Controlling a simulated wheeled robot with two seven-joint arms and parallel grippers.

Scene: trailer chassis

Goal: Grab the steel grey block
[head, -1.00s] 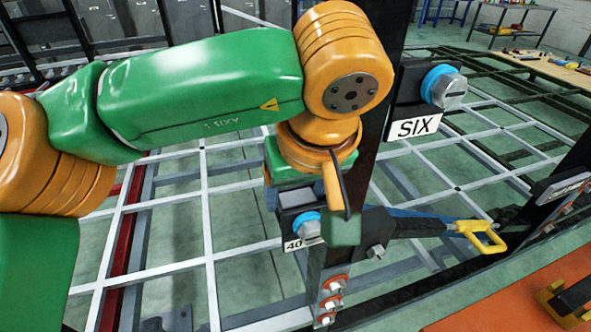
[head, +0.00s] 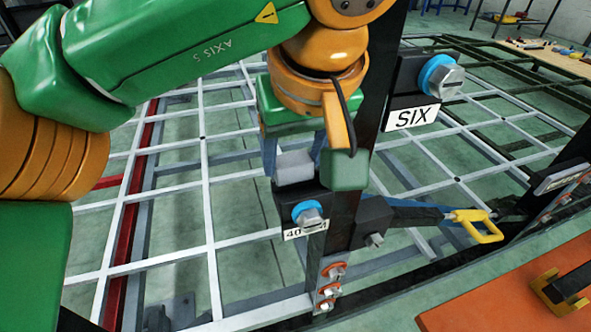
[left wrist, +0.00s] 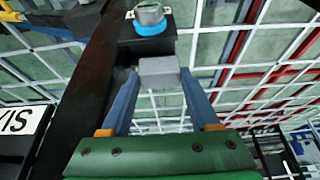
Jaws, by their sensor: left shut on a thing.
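The steel grey block (head: 294,168) is a small grey box just above the black bracket with the blue-ringed bolt (head: 308,214) on the dark post. My left gripper (head: 294,160) points down with its two blue-grey fingers on either side of the block and is shut on it. In the left wrist view the block (left wrist: 159,71) sits between the fingertips (left wrist: 159,82), with the bracket (left wrist: 148,47) right behind it. I cannot tell whether the block still touches the bracket. My right gripper is not in view.
A second black bracket (head: 395,80) with a blue-ringed bolt and a "SIX" label stands right of my gripper. A bar with a yellow handle (head: 474,225) lies to the right. An orange surface (head: 490,310) fills the lower right. White frame bars run behind.

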